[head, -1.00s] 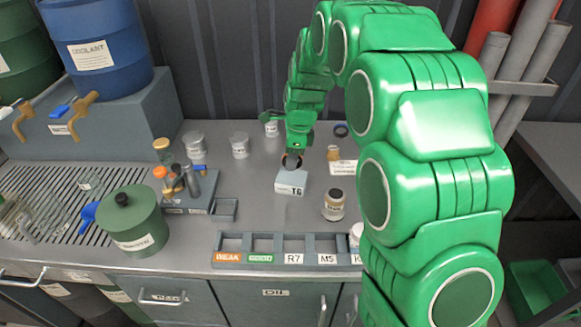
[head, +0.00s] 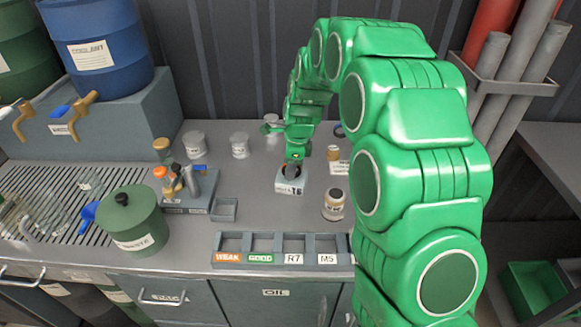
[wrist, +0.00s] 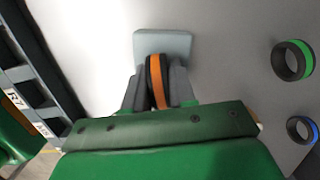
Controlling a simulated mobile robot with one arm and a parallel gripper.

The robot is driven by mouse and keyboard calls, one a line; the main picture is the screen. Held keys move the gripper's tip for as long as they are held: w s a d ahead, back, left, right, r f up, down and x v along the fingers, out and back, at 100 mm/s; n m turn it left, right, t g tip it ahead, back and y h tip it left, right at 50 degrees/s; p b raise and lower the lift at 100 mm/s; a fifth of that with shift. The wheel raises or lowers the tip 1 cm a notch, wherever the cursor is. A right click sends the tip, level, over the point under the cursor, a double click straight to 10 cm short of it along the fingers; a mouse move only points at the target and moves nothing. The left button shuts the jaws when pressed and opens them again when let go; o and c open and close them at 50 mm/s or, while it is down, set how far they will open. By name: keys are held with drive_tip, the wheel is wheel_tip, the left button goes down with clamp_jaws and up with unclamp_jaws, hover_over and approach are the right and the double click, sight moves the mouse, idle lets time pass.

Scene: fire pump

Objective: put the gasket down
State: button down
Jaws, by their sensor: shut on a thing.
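My gripper (wrist: 157,88) is shut on the gasket (wrist: 156,72), a black ring with an orange band, held edge-on between the two grey fingers in the wrist view. A pale grey block (wrist: 163,42) lies just beyond the gasket there. In the head view, my gripper (head: 292,168) is at the top of this block (head: 290,186), which has a label on its front that seems to read T6. The gasket is mostly hidden there, a dark patch at the block's top. I cannot tell whether it touches the block.
A green-banded ring (wrist: 292,60) and a blue-banded ring (wrist: 302,130) lie on the bench to the right in the wrist view. A small jar (head: 334,204) stands right of the block. A labelled rack (head: 262,241) lies in front; a green pot (head: 128,218) stands left.

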drive_tip(key=c, duration=0.9)
unclamp_jaws()
drive_tip(key=shift+c, duration=0.2)
drive_tip(key=r, duration=0.3)
drive_tip(key=d+r, duration=0.1)
drive_tip(key=r, duration=0.7)
drive_tip(key=shift+d+r, duration=0.25)
drive_tip(key=shift+d, duration=0.1)
drive_tip(key=shift+r, duration=0.3)
drive_tip(key=shift+s+d, duration=0.1)
drive_tip(key=s+d+r+n, duration=0.1)
drive_tip(key=s+d+n, duration=0.3)
drive_tip(key=s, duration=1)
drive_tip(key=s+d+r+n+g+h, duration=0.1)
drive_tip(key=s+d+n, duration=0.4)
drive_tip(key=s, duration=0.9)
drive_tip(key=s+d+r+n, duration=0.1)
drive_tip(key=s+d+n, duration=0.4)
drive_tip(key=s+n, duration=0.4)
drive_tip(key=s, duration=0.5)
drive_tip(key=shift+s+d+g+h, duration=0.15)
drive_tip(key=shift+d+g+h, duration=0.1)
drive_tip(key=shift+g+h, duration=0.15)
